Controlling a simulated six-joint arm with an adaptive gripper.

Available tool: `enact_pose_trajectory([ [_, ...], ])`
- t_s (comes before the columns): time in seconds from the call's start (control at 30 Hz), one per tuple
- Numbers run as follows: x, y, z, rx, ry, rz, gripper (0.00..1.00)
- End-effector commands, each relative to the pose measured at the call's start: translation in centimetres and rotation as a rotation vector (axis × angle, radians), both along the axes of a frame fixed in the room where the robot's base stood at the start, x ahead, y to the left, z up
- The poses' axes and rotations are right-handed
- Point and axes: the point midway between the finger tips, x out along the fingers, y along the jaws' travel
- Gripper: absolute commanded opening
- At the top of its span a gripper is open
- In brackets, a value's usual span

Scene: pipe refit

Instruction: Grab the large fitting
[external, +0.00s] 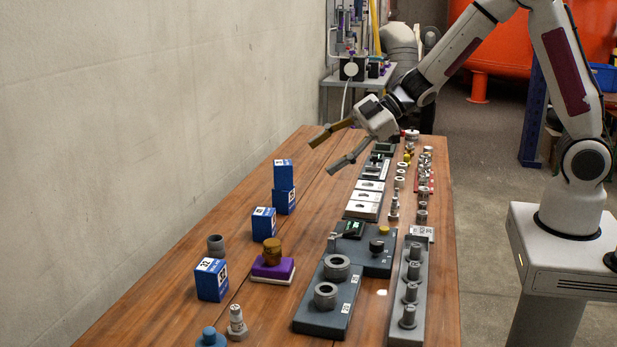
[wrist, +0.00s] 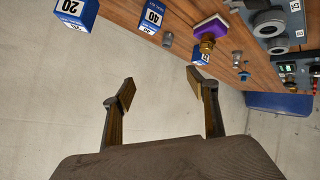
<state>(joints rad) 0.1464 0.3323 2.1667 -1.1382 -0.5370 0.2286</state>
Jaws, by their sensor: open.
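My gripper (external: 321,157) is open and empty, high above the far part of the wooden table (external: 310,185); its spread fingers also show in the wrist view (wrist: 163,88). Several fittings could be the large one, and I cannot tell which. Two wide grey ring fittings, a far one (external: 337,266) and a near one (external: 326,294), sit on a dark plate. A brass fitting (external: 272,250) stands on a purple block (external: 272,269); it also shows in the wrist view (wrist: 207,43). A grey cylindrical fitting (external: 216,245) stands on the left. All are apart from my gripper.
Grey racks with upright parts (external: 409,295) line the right edge. A wall (external: 150,120) bounds the left.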

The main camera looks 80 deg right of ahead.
Motion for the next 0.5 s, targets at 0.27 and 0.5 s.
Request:
enact_pose_trajectory([
  [0.27,-0.6,3.8,-5.1,0.096,0.044,0.196,0.58],
  [0.5,-2.8,6.8,-8.9,0.207,0.096,0.363,0.58],
])
